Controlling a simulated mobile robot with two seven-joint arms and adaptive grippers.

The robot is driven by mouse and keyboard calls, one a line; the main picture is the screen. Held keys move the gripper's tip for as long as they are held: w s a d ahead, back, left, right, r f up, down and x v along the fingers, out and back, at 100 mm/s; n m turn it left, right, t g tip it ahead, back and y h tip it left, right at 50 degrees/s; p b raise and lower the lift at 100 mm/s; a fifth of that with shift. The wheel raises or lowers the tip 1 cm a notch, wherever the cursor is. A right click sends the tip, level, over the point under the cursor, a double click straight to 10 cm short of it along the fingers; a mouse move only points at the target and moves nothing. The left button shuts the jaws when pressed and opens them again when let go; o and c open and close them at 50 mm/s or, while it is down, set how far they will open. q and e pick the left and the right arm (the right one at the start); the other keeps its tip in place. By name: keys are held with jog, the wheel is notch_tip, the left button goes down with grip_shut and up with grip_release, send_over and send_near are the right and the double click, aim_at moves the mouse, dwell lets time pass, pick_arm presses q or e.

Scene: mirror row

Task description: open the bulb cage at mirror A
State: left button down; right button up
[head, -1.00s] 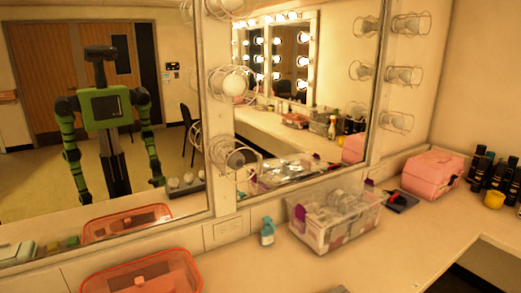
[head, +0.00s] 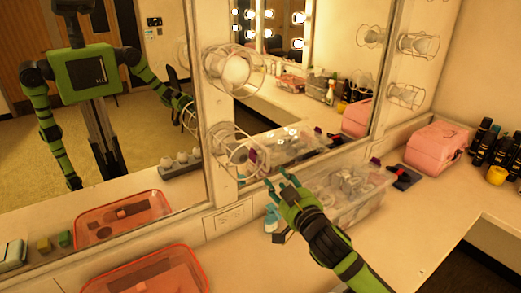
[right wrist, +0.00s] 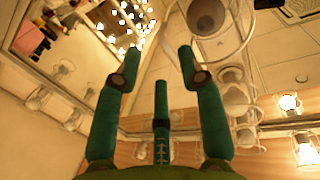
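Wire bulb cages line the post between the two mirrors in the head view. The upper cage (head: 234,70) surrounds a round white bulb. The lower cage (head: 237,150) juts out over the counter; I cannot tell if its latch is closed. I cannot tell which mirror is A. My right gripper (head: 277,180) is open and empty, below and right of the lower cage, apart from it. In the right wrist view its three fingers (right wrist: 160,65) are spread, with a caged bulb (right wrist: 208,16) beyond the right fingertip. My left gripper shows in no direct view.
A pink case (head: 437,148) and dark bottles (head: 490,145) stand at right. A red tray (head: 150,275) sits front left.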

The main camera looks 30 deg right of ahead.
jog(key=shift+t, duration=0.3)
jog(key=w+p, duration=0.1)
jog(key=w, duration=0.1)
jog(key=w+r+p, duration=0.1)
jog(key=w, duration=0.1)
jog(key=w+r, duration=0.1)
jog(key=w, duration=0.2)
jog(key=shift+d+r+p, duration=0.1)
jog(key=shift+d+p, duration=0.15)
jog(key=shift+p, duration=0.15)
jog(key=shift+w, duration=0.1)
grip_shut()
pick_arm(q)
jog(key=s+r, duration=0.2)
jog(key=shift+a+r, duration=0.1)
jog(key=shift+r, duration=0.25)
